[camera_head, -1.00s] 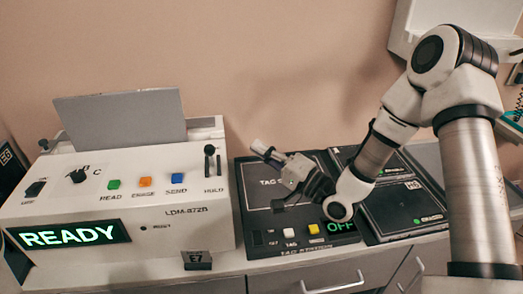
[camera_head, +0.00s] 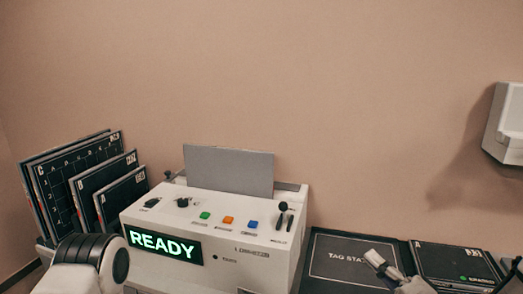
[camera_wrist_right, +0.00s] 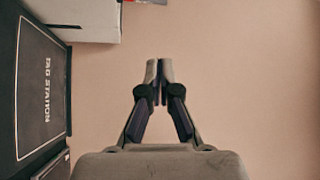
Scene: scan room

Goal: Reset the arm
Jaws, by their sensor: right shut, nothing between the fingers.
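My right gripper (camera_head: 374,259) shows at the lower right of the head view, in front of the black tag station (camera_head: 342,262). Only its front end is in the picture. In the right wrist view the gripper (camera_wrist_right: 159,66) is shut with its fingertips together and nothing between them, against the bare wall. The tag station (camera_wrist_right: 36,95) stands along the left edge there, apart from the fingers. A white rounded part of my left arm shows at the bottom left of the head view, but its gripper is not in view.
The white reader (camera_head: 225,250) with a green READY display stands left of the tag station. Dark panels (camera_head: 60,180) stand in a row at the far left. A black plate (camera_head: 450,263) lies right of the tag station. A pale wall box (camera_head: 508,125) hangs at right.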

